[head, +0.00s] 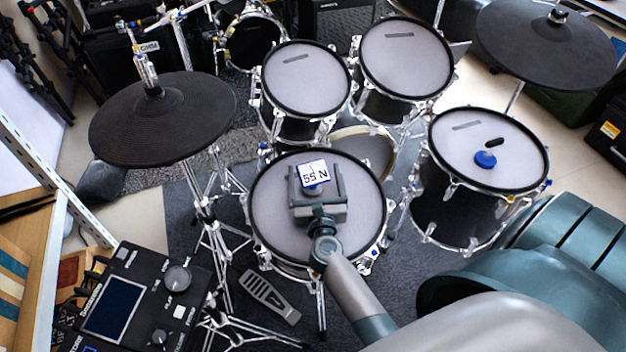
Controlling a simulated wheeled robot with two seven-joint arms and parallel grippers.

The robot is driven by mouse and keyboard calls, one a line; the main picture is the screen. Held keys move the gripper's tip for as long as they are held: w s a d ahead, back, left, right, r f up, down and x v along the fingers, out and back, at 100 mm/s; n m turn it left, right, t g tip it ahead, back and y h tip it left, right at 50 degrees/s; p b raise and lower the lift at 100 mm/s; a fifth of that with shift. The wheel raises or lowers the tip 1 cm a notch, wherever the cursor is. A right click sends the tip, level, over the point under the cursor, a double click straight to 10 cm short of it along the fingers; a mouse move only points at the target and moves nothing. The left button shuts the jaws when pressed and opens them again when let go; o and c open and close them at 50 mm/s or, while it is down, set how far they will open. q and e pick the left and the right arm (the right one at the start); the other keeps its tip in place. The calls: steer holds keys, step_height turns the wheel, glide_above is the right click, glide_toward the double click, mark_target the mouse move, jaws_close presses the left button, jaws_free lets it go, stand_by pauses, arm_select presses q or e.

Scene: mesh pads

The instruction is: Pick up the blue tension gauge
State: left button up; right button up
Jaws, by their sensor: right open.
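The blue tension gauge (313,174) is at the middle snare pad (362,214). Its white face reads "55 N", and a little blue shows around the face. My right gripper (316,170) is over the same pad, open, with one finger on each side of the gauge. The gripper body hides the near part of the gauge, and I cannot tell whether the fingers touch it. My left gripper is not in view.
A blue round piece and a small black oval lie on the right tom pad (520,165). Two upper tom pads (306,85) (405,62), a left cymbal (165,120) and a right cymbal (545,45) surround the snare. A drum module (125,300) stands lower left.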

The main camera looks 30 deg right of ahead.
steer(key=shift+x, duration=1.2)
steer(key=shift+w+d+f, duration=0.1)
steer(key=shift+w+d, duration=0.15)
steer(key=shift+w, duration=0.15)
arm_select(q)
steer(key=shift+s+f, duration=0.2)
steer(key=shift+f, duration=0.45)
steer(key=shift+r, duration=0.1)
arm_select(e)
steer(key=c, duration=1.5)
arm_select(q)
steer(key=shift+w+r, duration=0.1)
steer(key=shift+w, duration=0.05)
